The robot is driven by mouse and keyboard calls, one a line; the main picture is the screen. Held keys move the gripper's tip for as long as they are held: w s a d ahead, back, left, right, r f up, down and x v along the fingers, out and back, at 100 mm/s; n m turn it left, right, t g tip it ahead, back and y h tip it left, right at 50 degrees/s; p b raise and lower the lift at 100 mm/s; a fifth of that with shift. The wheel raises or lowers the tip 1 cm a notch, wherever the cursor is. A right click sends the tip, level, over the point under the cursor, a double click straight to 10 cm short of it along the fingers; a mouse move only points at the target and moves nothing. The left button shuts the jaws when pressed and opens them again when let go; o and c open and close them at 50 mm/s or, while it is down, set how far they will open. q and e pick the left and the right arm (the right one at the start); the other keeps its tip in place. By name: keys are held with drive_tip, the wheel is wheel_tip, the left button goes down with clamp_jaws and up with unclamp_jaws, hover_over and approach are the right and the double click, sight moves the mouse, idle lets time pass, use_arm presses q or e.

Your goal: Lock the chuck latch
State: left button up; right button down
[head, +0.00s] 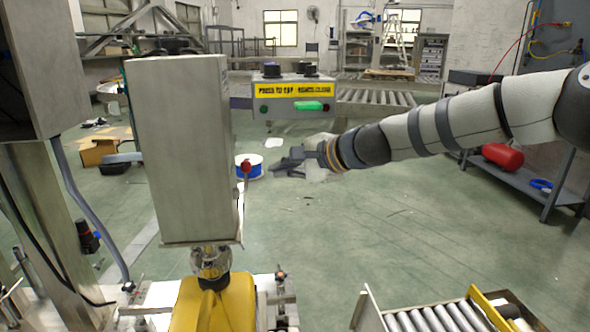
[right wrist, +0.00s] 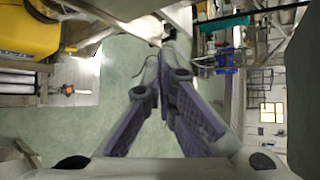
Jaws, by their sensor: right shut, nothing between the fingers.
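A tall grey box-shaped machine head (head: 180,150) stands left of centre in the head view. A thin lever with a red knob (head: 246,165) rises along its right edge; I cannot tell for certain that this is the chuck latch. Below the box, a metal chuck (head: 211,262) sits over the neck of a yellow container (head: 215,305). My right gripper (head: 282,164) is right of the red knob in the picture, apart from it. In the right wrist view its fingers (right wrist: 167,55) are shut and empty. The yellow container (right wrist: 25,30) shows there at top left. My left gripper is not in view.
A control panel with a yellow label (head: 296,89) and green button hangs behind. A roller conveyor (head: 440,318) stands at front right. A blue-and-white spool (head: 249,168) shows behind the knob. A shelf with a red tank (head: 502,156) is at right. Open floor lies between.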

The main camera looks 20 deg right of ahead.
sight(246, 176)
use_arm(q)
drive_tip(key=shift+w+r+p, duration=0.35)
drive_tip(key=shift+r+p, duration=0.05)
drive_tip(key=shift+p, duration=0.05)
use_arm(e)
drive_tip(key=a, duration=0.4)
drive_tip(key=shift+s+r, duration=0.1)
drive_tip(key=shift+r, duration=0.3)
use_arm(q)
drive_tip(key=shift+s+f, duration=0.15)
use_arm(e)
drive_tip(key=shift+s, duration=0.1)
use_arm(q)
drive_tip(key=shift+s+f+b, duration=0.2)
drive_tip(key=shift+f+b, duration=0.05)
drive_tip(key=shift+b, duration=0.05)
use_arm(e)
drive_tip(key=shift+s+r+n+t, duration=0.15)
drive_tip(key=shift+n+t, duration=0.15)
drive_tip(key=shift+t, duration=0.2)
